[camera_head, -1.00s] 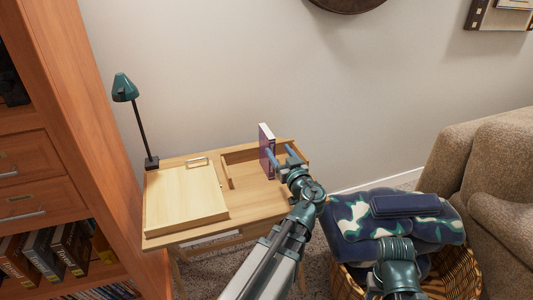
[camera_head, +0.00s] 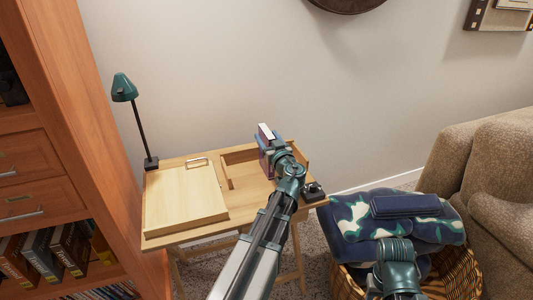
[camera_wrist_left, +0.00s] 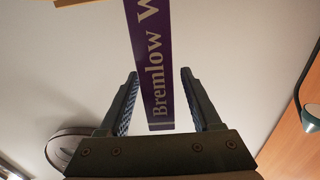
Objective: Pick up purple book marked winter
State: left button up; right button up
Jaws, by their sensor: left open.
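The purple book (camera_head: 263,137) stands upright at the back right of the small wooden desk, partly hidden behind my left gripper. In the left wrist view its purple spine (camera_wrist_left: 150,60) reads "Bremlow W…" in pale letters; the rest is cut off at the top. My left gripper (camera_wrist_left: 160,78) is open, with one finger on each side of the spine's end. A gap shows on both sides in that view, and I see no contact. In the head view my left gripper (camera_head: 275,146) is right at the book. Only part of my right arm shows, above the basket; its gripper does not show.
The wooden desk (camera_head: 238,222) carries a light wooden tray-like board (camera_head: 185,197) and a green lamp (camera_head: 124,88). A small dark object (camera_head: 314,190) is at its right edge. A wicker basket (camera_head: 463,265) with patterned blankets stands right, and a bookcase (camera_head: 95,130) left.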

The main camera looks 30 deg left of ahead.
pick_arm(q)
jog(key=shift+w+a, duration=0.35)
grip_shut()
dwell(1.2)
